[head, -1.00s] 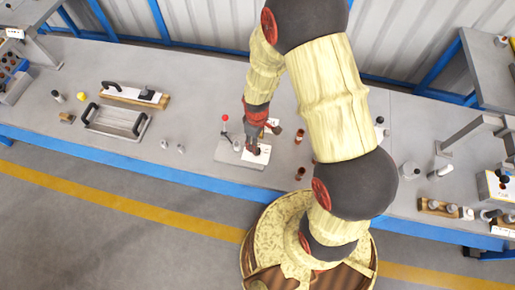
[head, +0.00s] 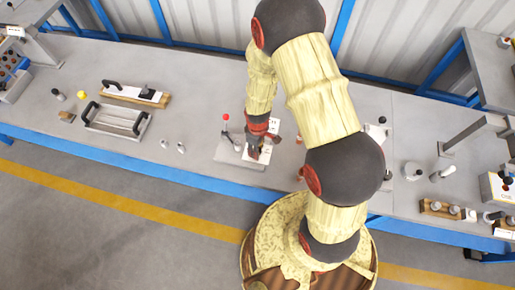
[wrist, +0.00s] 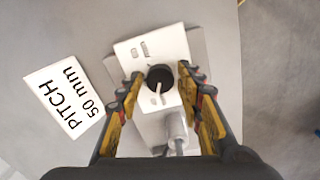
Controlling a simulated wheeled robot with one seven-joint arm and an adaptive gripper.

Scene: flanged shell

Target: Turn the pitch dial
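The pitch dial (wrist: 160,79) is a round black knob with a white pointer line, on a pale plate (wrist: 150,48) in the wrist view. A white card (wrist: 66,92) reading "PITCH 50 mm" lies to its left. My gripper (wrist: 159,74) is open, with one yellow and black finger on each side of the dial and a visible gap to each. In the head view my gripper (head: 256,152) points down over the grey unit (head: 228,152) on the bench, hiding the dial there.
A lever with a red ball (head: 226,117) stands on the unit, left of my gripper. A grey cylindrical post (wrist: 176,128) stands near the dial in the wrist view. A metal tray (head: 116,121) with black handles is farther left. The bench front left of the unit is mostly clear.

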